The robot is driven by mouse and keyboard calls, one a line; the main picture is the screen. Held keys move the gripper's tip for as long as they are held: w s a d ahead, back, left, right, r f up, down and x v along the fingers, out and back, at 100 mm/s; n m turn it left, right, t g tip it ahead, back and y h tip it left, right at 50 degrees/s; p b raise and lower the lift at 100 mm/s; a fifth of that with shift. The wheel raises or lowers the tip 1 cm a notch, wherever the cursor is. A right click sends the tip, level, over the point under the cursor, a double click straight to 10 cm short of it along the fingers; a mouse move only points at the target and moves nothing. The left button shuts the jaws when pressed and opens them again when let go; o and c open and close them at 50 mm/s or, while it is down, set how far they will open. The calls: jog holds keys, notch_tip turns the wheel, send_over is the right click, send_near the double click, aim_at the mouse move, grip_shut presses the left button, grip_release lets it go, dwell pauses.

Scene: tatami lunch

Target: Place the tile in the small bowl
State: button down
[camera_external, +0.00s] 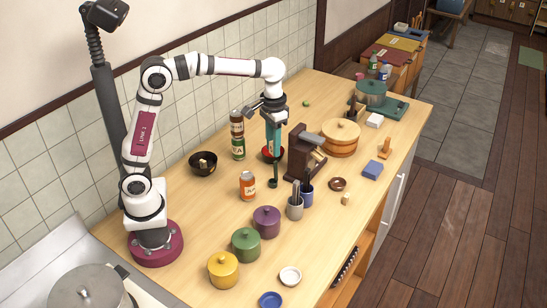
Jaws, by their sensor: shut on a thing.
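My gripper (271,112) points down above the middle of the counter, shut on an upright teal thing (273,138). A thin dark part with a rounded end (273,183) shows below it, close to the counter; I cannot tell whether they are one piece or touch the counter. No piece is clearly recognisable as the tile. A small beige block (346,200) lies on the counter at the right. Possible small bowls are a brown one (338,184), a white one (290,276) and a blue one (270,299). A red bowl (267,154) is partly hidden behind the teal thing.
A dark brown stand (301,158) and wooden tub (341,143) stand right. Utensil cups (295,209) and several lidded pots (246,245) stand nearer.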

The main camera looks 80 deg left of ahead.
jog(key=w+a+f+n, duration=0.2)
jog(key=a+f+n, duration=0.3)
jog(key=a+n, duration=0.4)
jog(key=w+a+f+n, duration=0.2)
jog(key=a+f+n, duration=0.3)
jog(key=a, duration=0.6)
jog(key=w+a+f+n, duration=0.2)
jog(key=a+f+n, duration=0.2)
jog(key=a+n, duration=0.6)
jog(key=shift+m, duration=0.5)
jog(key=f, duration=1)
jog(key=shift+w+a+f, duration=0.1)
jog(key=shift+a+f, duration=0.15)
jog(key=shift+f, duration=0.05)
jog(key=c, duration=0.5)
grip_release()
jog(key=shift+c, duration=0.2)
jog(key=shift+r, duration=0.15)
notch_tip(320, 180, up, 7)
